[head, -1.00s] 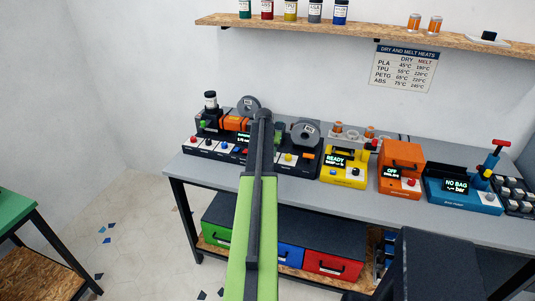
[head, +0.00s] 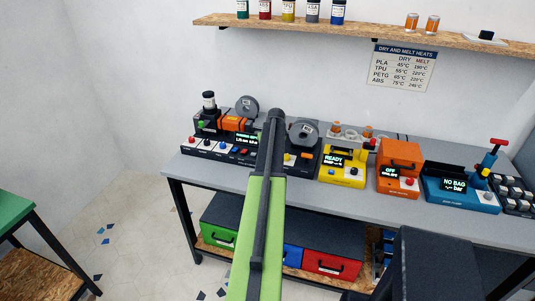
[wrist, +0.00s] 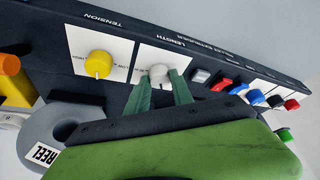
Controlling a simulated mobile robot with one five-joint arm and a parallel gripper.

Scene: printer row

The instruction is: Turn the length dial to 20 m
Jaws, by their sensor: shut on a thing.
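The grey length dial (wrist: 158,73) sits on a white panel marked LENGTH in the wrist view, on the dark front of the extruder machine (head: 218,150). My gripper (wrist: 166,82) has its two green fingers on either side of this dial, shut on it. The dial's pointer and scale are too small to read. In the head view my arm hides the dial and the gripper. The machine's green-lit display (head: 246,139) shows left of my arm, its text too small to read for sure.
The yellow tension dial (wrist: 98,64) is left of the length dial in the wrist view. A grey switch (wrist: 200,76) and several coloured buttons are close on its right. A reel (wrist: 65,128) stands at lower left. A yellow READY machine (head: 343,170) stands further right on the bench.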

